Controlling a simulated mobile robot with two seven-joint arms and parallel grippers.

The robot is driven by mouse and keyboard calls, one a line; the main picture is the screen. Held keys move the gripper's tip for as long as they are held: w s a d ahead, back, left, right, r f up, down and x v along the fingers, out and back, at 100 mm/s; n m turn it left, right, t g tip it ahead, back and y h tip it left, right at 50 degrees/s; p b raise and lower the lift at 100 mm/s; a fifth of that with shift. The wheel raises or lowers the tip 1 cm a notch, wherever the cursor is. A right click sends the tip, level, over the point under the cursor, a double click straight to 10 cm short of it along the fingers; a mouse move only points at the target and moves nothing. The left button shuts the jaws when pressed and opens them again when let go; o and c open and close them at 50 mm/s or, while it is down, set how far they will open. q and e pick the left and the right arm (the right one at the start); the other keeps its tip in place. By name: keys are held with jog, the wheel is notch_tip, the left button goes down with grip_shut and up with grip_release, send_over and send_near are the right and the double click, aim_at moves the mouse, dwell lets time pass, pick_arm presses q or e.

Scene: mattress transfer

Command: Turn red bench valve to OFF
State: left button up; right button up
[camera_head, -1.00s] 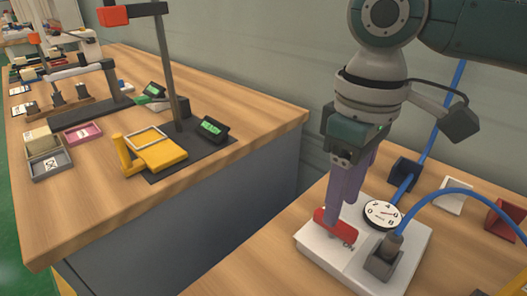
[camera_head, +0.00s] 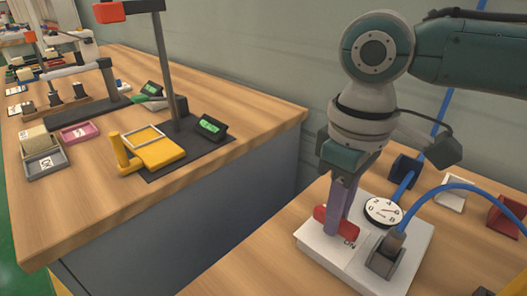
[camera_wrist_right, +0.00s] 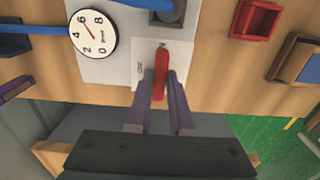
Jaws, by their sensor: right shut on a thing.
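The red valve handle (camera_head: 320,213) sits on a white base plate (camera_head: 322,257) on the near bench, partly hidden by my fingers. My right gripper (camera_head: 338,226) points down with its purple fingers on the handle. In the right wrist view the red handle (camera_wrist_right: 160,70) lies between the two fingers, which are shut on it. An ON label (camera_head: 350,243) shows on the plate beside the fingers; an OFF label cannot be made out. A round dial gauge (camera_head: 382,211) is mounted on the same plate. My left gripper is not in view.
A blue hose (camera_head: 450,187) arcs from a grey fitting (camera_head: 385,259) on the plate. Red (camera_head: 507,216) and white (camera_head: 453,195) bins stand at the right. The left bench (camera_head: 90,220) holds a yellow fixture (camera_head: 157,151) and trays, across a gap.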

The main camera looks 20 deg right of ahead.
grip_shut()
jog(key=shift+r+n+p, duration=0.15)
jog(key=shift+n+p, duration=0.35)
jog(key=shift+p, duration=0.25)
jog(key=shift+r+n+p, duration=0.1)
jog(key=shift+n+p, duration=0.9)
jog(key=shift+p, duration=0.15)
jog(key=n+p, duration=0.2)
jog(key=n, duration=0.1)
jog(key=shift+n, duration=0.3)
jog(key=n+p, duration=0.1)
jog(key=n, duration=0.1)
jog(key=shift+n, duration=0.4)
jog(key=n, duration=0.2)
jog(key=shift+n+p, duration=0.4)
jog(key=n, duration=0.5)
jog(key=shift+f+n, duration=0.2)
jog(key=shift+n, duration=0.1)
